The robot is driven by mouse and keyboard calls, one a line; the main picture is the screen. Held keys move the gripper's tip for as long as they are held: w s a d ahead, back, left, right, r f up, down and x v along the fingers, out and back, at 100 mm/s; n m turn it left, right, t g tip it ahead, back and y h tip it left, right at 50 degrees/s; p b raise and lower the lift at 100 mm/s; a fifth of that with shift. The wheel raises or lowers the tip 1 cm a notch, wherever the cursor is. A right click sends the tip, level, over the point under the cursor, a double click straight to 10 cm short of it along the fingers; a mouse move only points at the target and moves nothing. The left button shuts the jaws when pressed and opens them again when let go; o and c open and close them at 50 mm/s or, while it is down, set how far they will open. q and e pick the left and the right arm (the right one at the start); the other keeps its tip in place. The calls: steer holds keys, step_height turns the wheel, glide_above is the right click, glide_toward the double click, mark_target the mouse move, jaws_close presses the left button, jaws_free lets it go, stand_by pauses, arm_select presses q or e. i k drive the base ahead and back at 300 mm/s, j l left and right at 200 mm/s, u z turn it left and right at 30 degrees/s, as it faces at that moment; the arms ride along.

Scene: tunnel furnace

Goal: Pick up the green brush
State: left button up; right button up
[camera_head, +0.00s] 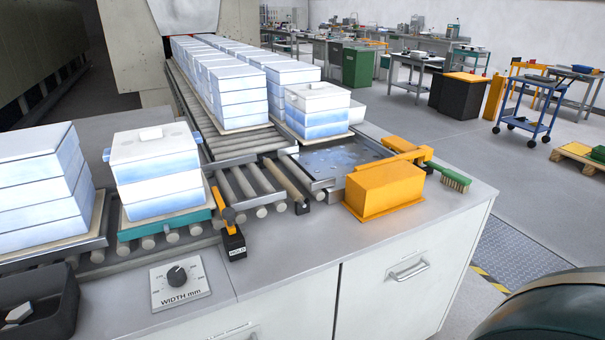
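The green brush (448,177) lies on the right part of the grey counter (300,248), near its far right edge. It has a green handle and brownish bristles that face down. Its handle end points left and back, towards an orange bracket (404,150). An orange box-shaped block (384,190) stands just left of and in front of the brush. I cannot tell whether the brush touches the bracket. Neither of my grippers is in view.
Stacks of white and blue boxes (155,172) stand on roller conveyors (250,190) at left and centre. A small orange lever (228,215) stands by a width dial (178,275). The counter front-right of the orange block is clear. A dark rounded shape fills the bottom right corner.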

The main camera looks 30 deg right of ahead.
mark_target(456, 182)
steer(key=z, duration=1.9)
